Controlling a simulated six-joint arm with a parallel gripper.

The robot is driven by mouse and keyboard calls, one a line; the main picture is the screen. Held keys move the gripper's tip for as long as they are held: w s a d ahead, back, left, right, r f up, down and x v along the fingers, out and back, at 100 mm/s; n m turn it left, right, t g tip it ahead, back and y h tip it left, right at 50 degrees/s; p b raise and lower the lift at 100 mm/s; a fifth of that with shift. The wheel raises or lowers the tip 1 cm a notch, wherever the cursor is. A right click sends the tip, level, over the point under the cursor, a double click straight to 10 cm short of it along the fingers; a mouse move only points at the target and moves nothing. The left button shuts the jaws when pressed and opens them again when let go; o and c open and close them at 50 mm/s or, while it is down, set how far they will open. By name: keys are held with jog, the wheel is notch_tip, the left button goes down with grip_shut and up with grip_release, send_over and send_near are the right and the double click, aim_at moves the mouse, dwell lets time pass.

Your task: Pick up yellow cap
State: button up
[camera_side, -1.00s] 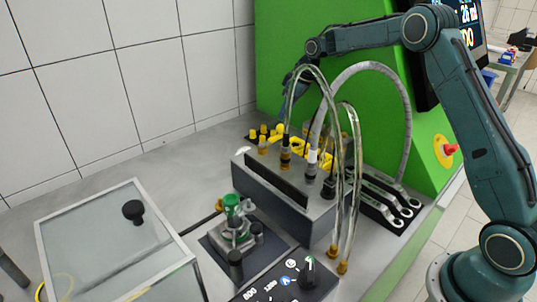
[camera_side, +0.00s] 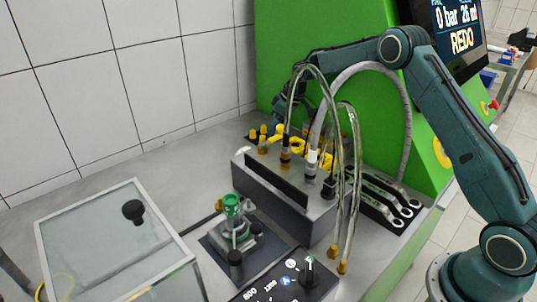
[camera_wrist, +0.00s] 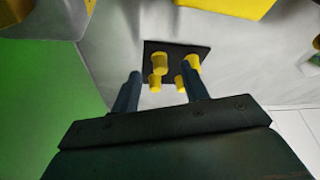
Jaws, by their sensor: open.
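Several yellow caps stand on a dark square plate (camera_wrist: 176,49). In the wrist view, a yellow cap (camera_wrist: 160,64) at the left of the group and another (camera_wrist: 193,62) at the right are the larger ones. In the side view, the yellow caps (camera_side: 263,130) are behind the grey block, near the green housing. My gripper (camera_wrist: 162,76) is open, its two dark fingers either side of the caps in the picture. I cannot tell how far above them it is. In the side view, clear tubes partly hide my gripper (camera_side: 285,103).
Clear hoses (camera_side: 335,160) arch above the grey block (camera_side: 300,190) in front of my gripper. The green housing (camera_side: 310,40) stands behind. More yellow parts (camera_side: 320,158) lie right of the caps. A glass-topped box (camera_side: 100,240) sits at the front left.

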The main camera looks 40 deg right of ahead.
jog(key=shift+w+a+f, duration=0.1)
jog(key=shift+w+f, duration=0.15)
jog(key=shift+f, duration=0.4)
grip_shut()
